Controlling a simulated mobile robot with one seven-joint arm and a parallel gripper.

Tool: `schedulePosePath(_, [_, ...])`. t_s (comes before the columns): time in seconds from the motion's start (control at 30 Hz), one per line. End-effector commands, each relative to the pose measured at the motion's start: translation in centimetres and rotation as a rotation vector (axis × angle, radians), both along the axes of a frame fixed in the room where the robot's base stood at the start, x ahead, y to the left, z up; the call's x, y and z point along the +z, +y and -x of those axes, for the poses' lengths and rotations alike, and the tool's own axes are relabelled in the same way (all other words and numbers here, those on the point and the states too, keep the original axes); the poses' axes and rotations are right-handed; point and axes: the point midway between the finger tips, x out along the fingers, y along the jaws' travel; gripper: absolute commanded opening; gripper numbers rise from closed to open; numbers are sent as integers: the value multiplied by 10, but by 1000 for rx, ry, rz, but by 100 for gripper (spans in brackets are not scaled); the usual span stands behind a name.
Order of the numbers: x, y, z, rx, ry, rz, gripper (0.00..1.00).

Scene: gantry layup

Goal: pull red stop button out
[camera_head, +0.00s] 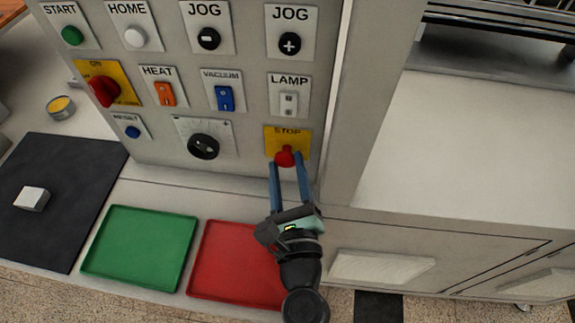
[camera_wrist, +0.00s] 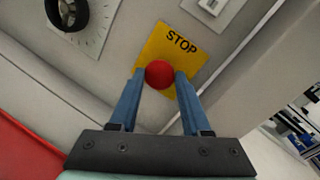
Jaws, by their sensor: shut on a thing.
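The red stop button (camera_head: 285,158) sits on a yellow plate (camera_head: 269,137) marked STOP, at the lower right of the upright grey panel. In the wrist view, the round red head of the stop button (camera_wrist: 159,74) shows between the two blue fingertips. My gripper (camera_head: 287,159) reaches up to the panel from below, with a finger on the left and right of the button. In the wrist view, my gripper (camera_wrist: 160,74) is shut on the button's head. The button's stem is hidden behind its head.
Above are a lamp switch (camera_head: 289,103) and a jog plus button (camera_head: 290,44). A black dial (camera_head: 203,146) is to the left. Below stand a red tray (camera_head: 225,262) and a green tray (camera_head: 140,246). A dark mat (camera_head: 60,170) holds a white block (camera_head: 32,198).

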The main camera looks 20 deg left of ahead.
Motion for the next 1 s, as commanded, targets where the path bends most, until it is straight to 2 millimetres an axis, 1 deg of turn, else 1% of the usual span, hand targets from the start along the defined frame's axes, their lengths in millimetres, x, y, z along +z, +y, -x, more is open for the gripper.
schedulePosePath(0.1, [0,1,0,0,-1,0,0])
schedulePosePath(0.13, [0,1,0,0,-1,0,49])
schedulePosePath(0.27, [0,0,0,0,-1,0,73])
schedulePosePath(0.3, [0,0,0,0,-1,0,80])
schedulePosePath(0.33, [0,0,0,0,-1,0,82])
schedulePosePath(0.6, [0,0,0,0,-1,0,82])
schedulePosePath(0.7, [0,-3,4,-2,0,-2,82])
schedulePosePath(0.77, [-2,-6,9,-2,2,-3,82])
schedulePosePath(0.87, [-2,-13,23,-3,2,-2,82])
schedulePosePath(1.0, [-4,-28,49,-2,3,-1,82])
